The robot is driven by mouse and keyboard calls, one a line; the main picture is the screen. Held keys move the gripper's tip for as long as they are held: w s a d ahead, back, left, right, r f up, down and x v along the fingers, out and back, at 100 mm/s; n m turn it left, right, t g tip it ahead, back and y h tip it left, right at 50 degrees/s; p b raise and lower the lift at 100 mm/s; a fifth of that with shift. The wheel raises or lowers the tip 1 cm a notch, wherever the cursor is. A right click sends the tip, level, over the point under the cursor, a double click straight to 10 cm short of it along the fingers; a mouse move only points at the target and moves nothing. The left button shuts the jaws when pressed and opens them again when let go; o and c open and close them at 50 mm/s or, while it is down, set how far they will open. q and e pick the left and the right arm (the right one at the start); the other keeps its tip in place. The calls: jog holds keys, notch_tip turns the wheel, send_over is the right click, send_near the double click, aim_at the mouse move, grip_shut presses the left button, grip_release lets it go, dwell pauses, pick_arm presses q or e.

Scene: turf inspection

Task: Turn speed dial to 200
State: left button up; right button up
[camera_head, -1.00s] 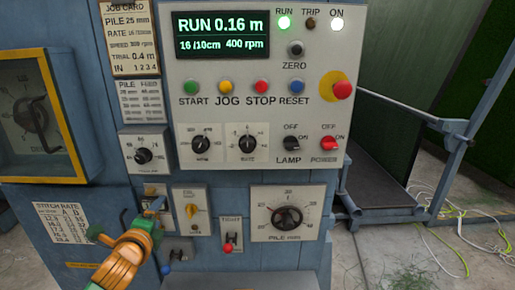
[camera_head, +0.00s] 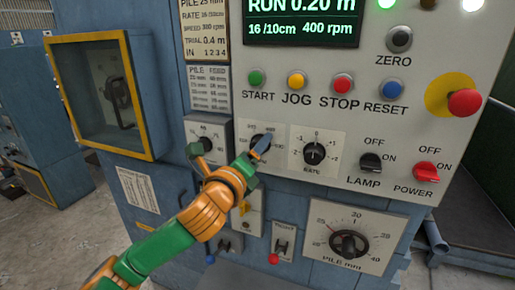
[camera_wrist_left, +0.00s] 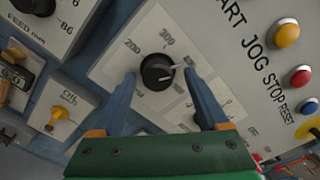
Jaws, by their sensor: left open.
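The speed dial (camera_head: 259,142) is a black round knob on a white plate, partly covered by my left gripper in the head view. In the left wrist view the dial (camera_wrist_left: 157,71) shows whole, with 200 and 300 printed around it; its pale pointer mark faces right, away from the 200. My left gripper (camera_head: 232,153) is open in front of the panel. In the left wrist view its blue fingers (camera_wrist_left: 160,78) stand on either side of the dial; contact cannot be told. The display (camera_head: 302,22) reads RUN 0.20 m, 16/10cm, 400 rpm. My right gripper is out of view.
The rate dial (camera_head: 313,153) sits close to the right. A feed dial (camera_head: 206,145) is just left. Start (camera_head: 255,78), jog and stop (camera_head: 342,83) buttons are above. The lamp and power (camera_head: 427,172) switches and a red mushroom button (camera_head: 465,102) are farther right. A pile dial (camera_head: 348,244) is below.

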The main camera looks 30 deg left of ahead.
pick_arm(q)
jog(key=shift+s, duration=0.1)
jog(key=shift+c, duration=1.2)
jog(key=shift+a, duration=0.15)
grip_shut()
jog(key=shift+n, duration=0.3)
jog(key=shift+r+n+p, duration=0.15)
jog(key=shift+n+p, duration=3.95)
jog(key=shift+n, duration=7.6)
